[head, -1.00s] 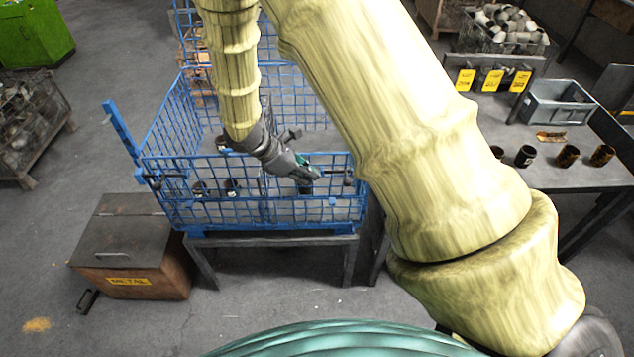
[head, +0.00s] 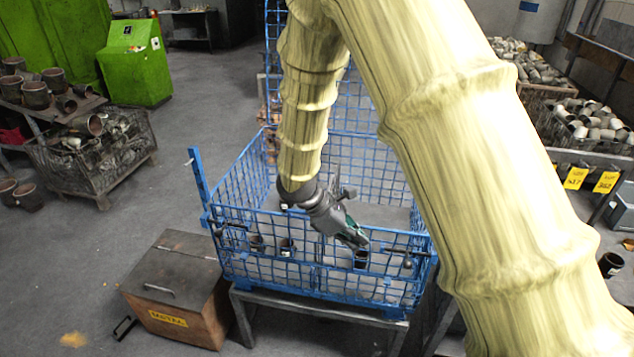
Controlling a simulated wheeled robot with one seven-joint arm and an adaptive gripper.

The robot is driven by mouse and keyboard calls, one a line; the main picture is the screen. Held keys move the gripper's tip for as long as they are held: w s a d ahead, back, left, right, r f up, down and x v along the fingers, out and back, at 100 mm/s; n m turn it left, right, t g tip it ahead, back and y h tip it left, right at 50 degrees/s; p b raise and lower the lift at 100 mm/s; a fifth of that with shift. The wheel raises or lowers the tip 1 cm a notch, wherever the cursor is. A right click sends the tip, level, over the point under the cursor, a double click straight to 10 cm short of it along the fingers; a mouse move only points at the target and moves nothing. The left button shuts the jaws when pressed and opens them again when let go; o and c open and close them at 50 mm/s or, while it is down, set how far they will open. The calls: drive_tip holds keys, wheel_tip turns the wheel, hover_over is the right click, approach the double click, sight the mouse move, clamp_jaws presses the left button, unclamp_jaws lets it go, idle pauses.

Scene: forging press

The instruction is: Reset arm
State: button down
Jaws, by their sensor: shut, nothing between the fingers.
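My arm, pale yellow and ribbed, reaches over the blue wire crate (head: 330,285). My gripper (head: 360,242) is dark grey and points down and to the right at the crate's front side. It is shut and holds nothing. A dark cup-shaped part (head: 361,258) stands in the crate just below the fingertips; I cannot tell whether they touch. Two more dark cup-shaped parts, one (head: 287,247) and another (head: 256,243), stand to the left inside the crate. My arm hides part of the crate's back.
A brown box marked METAL (head: 180,290) stands left of the crate. A wire bin of scrap (head: 95,150) and a green cabinet (head: 135,62) are at the far left. Open floor lies between crate and bin.

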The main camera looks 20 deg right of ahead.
drive_tip(key=s+a+f+m+y+b, duration=0.1)
drive_tip(key=s+a+f+m+y, duration=0.2)
drive_tip(key=s+f, duration=0.6)
drive_tip(key=s+a+f+m+y+b, duration=0.1)
drive_tip(key=s+f+m+y, duration=0.25)
drive_tip(key=s+f, duration=0.65)
drive_tip(key=s+a+f+m+y+b, duration=0.15)
drive_tip(key=s+a+f+m, duration=0.35)
drive_tip(key=f, duration=0.7)
drive_tip(key=s+d+f+m+t, duration=0.2)
drive_tip(key=s+d, duration=0.3)
drive_tip(key=s, duration=0.3)
drive_tip(key=shift+d+f+m, duration=0.35)
drive_tip(key=shift+f+m, duration=0.15)
drive_tip(key=shift+m, duration=0.35)
